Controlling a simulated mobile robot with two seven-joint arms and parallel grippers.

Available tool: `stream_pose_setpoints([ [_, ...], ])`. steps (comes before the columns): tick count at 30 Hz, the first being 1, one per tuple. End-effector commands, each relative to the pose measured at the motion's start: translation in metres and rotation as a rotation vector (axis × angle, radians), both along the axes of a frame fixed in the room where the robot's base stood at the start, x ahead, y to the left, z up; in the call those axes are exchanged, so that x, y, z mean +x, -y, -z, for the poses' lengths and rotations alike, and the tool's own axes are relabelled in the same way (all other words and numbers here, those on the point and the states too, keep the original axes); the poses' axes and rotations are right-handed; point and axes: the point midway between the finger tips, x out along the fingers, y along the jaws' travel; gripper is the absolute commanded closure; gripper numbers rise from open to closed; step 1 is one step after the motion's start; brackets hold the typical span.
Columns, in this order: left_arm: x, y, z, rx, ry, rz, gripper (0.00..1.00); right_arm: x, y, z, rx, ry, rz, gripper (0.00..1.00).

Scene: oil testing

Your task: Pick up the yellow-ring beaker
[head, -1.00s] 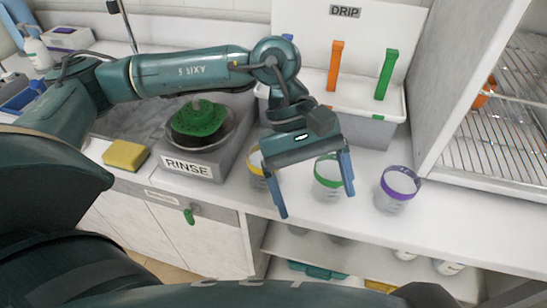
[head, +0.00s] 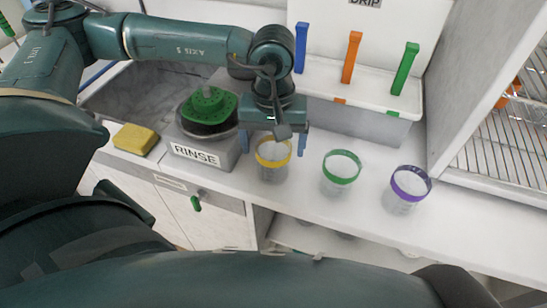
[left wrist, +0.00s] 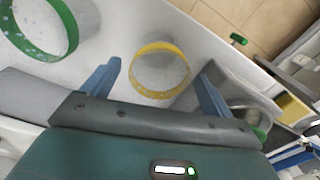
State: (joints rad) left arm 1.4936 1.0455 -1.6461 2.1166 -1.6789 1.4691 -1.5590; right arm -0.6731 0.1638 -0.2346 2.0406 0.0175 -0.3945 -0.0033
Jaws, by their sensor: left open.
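The yellow-ring beaker (head: 272,168) is a clear cup with a yellow band at its rim. It stands upright on the white counter just right of the rinse station. My left gripper (head: 273,148) is open, with its blue fingers on either side of the beaker in the head view. In the left wrist view the beaker (left wrist: 160,76) lies between and beyond the two open fingertips (left wrist: 160,78). I cannot tell whether a finger touches it. My right gripper is not in view.
A green-ring beaker (head: 341,172) and a purple-ring beaker (head: 407,188) stand to the right. The rinse station (head: 196,155) is at the left, with a yellow sponge (head: 136,139) beyond it. The drip tray (head: 350,113) with colored handles stands behind.

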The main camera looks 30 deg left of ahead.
Motion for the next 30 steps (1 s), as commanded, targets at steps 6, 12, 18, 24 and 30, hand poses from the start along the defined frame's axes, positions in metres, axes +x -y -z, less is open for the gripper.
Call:
stream_pose_setpoints([
  [6, 0.0, 0.0, 0.031, 0.003, -0.005, 0.001, 0.14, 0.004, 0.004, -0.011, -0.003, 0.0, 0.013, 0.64],
  [12, 0.001, 0.0, 0.048, 0.001, 0.0, 0.0, 0.14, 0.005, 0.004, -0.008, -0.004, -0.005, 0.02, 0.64],
  [18, 0.001, 0.0, 0.049, 0.001, 0.0, 0.0, 0.14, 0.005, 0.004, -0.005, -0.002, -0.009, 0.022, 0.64],
  [24, 0.001, 0.0, 0.049, 0.0, -0.001, 0.0, 0.3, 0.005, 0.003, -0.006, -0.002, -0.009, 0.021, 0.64],
  [30, 0.001, 0.0, 0.048, 0.0, -0.001, 0.0, 0.47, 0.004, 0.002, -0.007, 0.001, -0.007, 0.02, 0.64],
])
